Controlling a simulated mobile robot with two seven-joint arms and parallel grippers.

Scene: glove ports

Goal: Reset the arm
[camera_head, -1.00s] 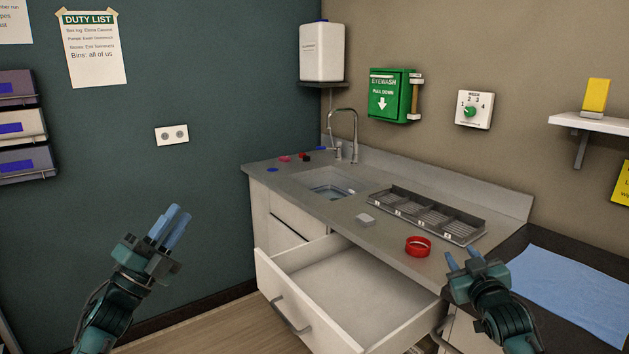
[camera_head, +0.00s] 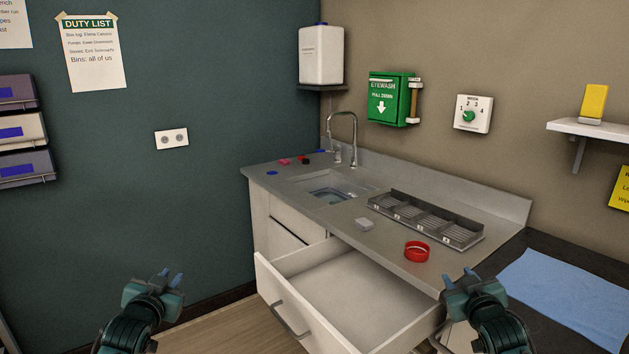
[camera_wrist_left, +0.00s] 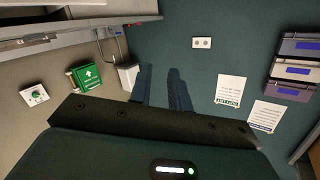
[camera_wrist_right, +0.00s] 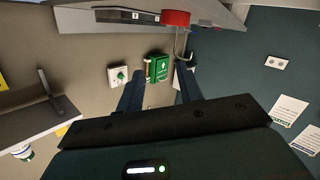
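My left gripper (camera_head: 172,277) is at the lower left of the head view, in front of the dark green wall and left of the open drawer. In the left wrist view its two fingers (camera_wrist_left: 160,88) stand a little apart with nothing between them. My right gripper (camera_head: 458,278) is at the lower right of the head view, near the counter's front edge. In the right wrist view its fingers (camera_wrist_right: 160,88) are wider apart and empty. Neither gripper is seen touching anything.
An open, empty-looking drawer (camera_head: 350,290) sticks out below the counter (camera_head: 385,240) between my grippers. A red ring (camera_head: 417,251), a small white block (camera_head: 364,224) and a divided tray (camera_head: 425,218) lie on the counter. A blue cloth (camera_head: 565,290) lies at right.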

